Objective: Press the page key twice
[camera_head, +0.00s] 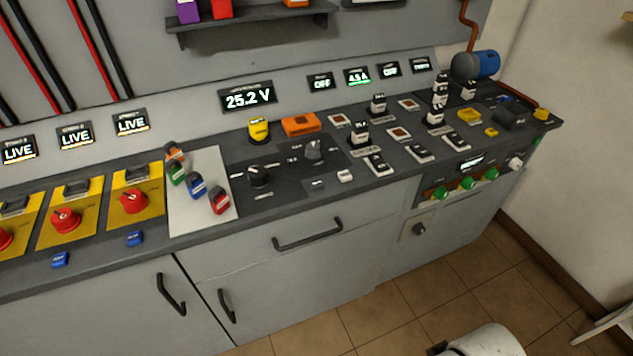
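No label in view is legible enough to pick out the page key for certain. Another white key or knob (515,163) is on the sloped front panel at the right, beside a small lit display (470,162) and several green knobs. My gripper is not in view. A white rounded part of my own body shows at the bottom right, well away from the keys.
The grey counter (290,212) carries yellow panels with red rotary switches at left, a pale board (205,160) with coloured connectors, and several black-and-white switches at right. A display (247,97) reads 25.2 V. The tiled floor (375,325) in front is mostly clear.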

